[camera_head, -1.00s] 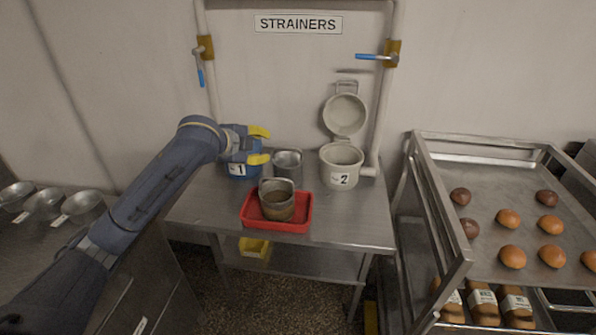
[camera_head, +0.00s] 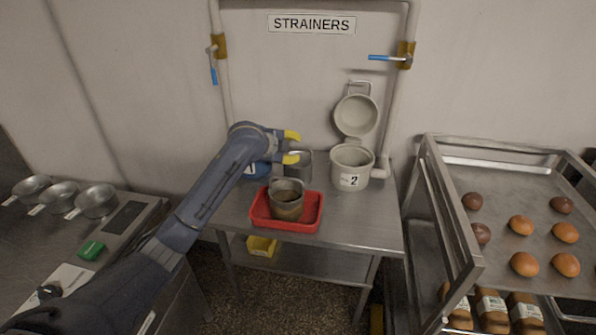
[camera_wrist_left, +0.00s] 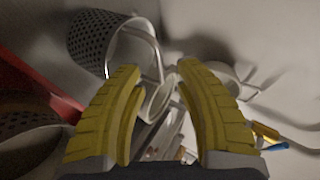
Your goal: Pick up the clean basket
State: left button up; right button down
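The clean basket, a grey perforated metal cup (camera_head: 299,168), stands on the steel table behind the red tray. In the left wrist view the basket (camera_wrist_left: 97,38) shows its holed wall and wire handle at upper left. My left gripper (camera_head: 291,147) is open and empty, just above and left of the basket in the head view. A second basket (camera_head: 287,206), with brown residue inside, sits in the red tray (camera_head: 272,222). My right gripper is not in view.
Strainer pot 2 (camera_head: 350,178) stands with its lid (camera_head: 356,117) raised, right of the clean basket. A rack of buns (camera_head: 500,185) stands at right. The table's front right is clear.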

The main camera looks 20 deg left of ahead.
aim_at(297, 148)
pick_arm(q)
jog(key=shift+x, duration=1.85)
jog(key=shift+o, duration=0.2)
grip_shut()
